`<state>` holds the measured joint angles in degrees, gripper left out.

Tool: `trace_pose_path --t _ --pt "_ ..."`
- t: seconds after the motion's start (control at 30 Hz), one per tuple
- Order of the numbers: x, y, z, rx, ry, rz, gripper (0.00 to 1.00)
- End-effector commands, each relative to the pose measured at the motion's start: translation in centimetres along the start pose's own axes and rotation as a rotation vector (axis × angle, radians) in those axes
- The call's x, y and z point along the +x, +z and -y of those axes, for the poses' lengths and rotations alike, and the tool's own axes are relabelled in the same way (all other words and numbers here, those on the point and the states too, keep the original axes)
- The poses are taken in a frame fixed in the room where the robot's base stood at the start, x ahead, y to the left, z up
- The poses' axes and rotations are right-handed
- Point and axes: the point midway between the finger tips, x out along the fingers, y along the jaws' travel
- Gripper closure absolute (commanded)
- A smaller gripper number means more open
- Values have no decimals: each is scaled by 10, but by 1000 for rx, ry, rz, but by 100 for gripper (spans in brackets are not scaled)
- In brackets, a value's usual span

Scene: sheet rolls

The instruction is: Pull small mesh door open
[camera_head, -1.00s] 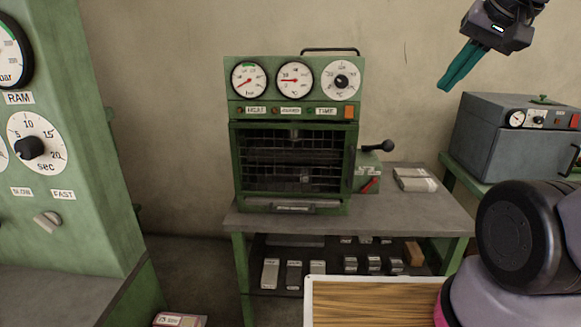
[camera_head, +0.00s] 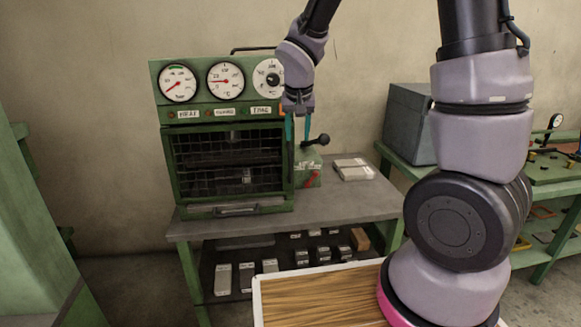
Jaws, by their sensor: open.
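The small mesh door (camera_head: 226,163) is a dark wire grid in a green frame on the front of the green press (camera_head: 168,112). It looks shut. Its lower handle (camera_head: 236,210) is a grey bar under the mesh. My gripper (camera_head: 298,128) points down with teal fingers apart, in front of the press's right side. One finger overlaps the door's right edge in the picture. I cannot tell whether it touches the door. Nothing shows between the fingers. My wrist hides part of the right dial and the press's upper right corner.
The press stands on a grey-topped green bench (camera_head: 340,205). A black-knobbed lever (camera_head: 318,141) and a red handle (camera_head: 312,179) sit just right of the door. Grey blocks (camera_head: 353,169) lie on the bench's right. A grey box (camera_head: 408,125) stands farther right.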

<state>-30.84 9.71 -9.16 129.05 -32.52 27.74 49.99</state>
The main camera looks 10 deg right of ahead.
Motion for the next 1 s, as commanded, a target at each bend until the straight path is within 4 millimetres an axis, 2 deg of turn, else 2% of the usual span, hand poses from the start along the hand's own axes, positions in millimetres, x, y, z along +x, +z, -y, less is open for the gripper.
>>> trace_pose_path --t 0.03,0.2,0.37,0.6,0.8,1.0 --pt "12 4 9 -18 8 4 53" --pt "30 7 20 -37 15 2 53" --pt "46 7 20 -38 17 3 53" --pt "92 8 18 -38 18 5 53" --pt "122 7 18 -38 16 3 53" --pt "135 7 19 -37 14 2 53"
